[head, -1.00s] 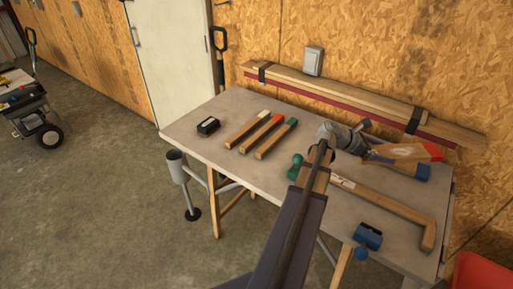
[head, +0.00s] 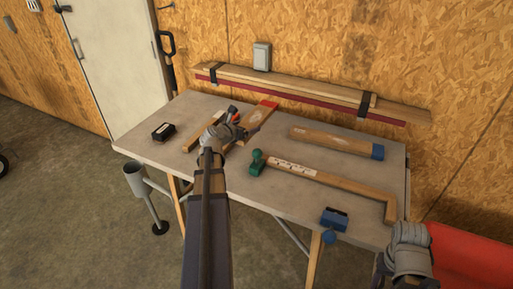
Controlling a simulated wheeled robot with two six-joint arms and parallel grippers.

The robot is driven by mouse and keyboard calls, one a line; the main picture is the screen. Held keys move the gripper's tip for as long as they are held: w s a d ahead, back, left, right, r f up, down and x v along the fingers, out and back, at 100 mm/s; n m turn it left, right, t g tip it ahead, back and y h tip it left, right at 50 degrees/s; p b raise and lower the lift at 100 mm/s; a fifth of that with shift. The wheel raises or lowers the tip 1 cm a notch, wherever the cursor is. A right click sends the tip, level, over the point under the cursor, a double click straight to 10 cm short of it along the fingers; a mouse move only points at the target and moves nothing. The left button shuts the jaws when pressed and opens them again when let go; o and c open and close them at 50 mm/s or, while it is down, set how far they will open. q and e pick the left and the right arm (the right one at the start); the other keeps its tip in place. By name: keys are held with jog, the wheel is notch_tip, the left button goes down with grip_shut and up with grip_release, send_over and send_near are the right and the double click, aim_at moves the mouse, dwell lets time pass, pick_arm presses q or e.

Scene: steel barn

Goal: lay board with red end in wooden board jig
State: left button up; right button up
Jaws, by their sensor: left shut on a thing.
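My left gripper (head: 243,122) is shut on a wide wooden board with a red end (head: 257,119). The board is over the left part of the table, its red end pointing toward the back wall. It hides part of the small sticks beneath; I cannot tell whether it touches them. A long wooden piece with a short crosspiece at its right end, which looks like the jig (head: 345,183), lies on the table to the right. A green knob (head: 257,161) is at its left end and a blue clamp (head: 334,217) in front. My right gripper (head: 386,270) is at lower right, its fingers unclear.
A wooden board with a blue end (head: 325,141) lies behind the jig. A small black object (head: 163,132) and small sticks (head: 203,131) are at the table's left. Long planks (head: 300,90) run along the back wall. A red object (head: 475,255) is at lower right.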

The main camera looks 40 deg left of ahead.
aim_at(245, 151)
pick_arm(q)
jog(key=shift+s+a+n+y, duration=0.15)
jog(key=shift+a+n+y, duration=0.15)
jog(key=shift+a, duration=0.15)
notch_tip(245, 151, down, 10)
jog(key=b, duration=1)
jog(key=shift+f, duration=0.1)
jog(key=shift+d, duration=0.1)
jog(key=o, duration=1.3)
jog(key=shift+c, duration=0.2)
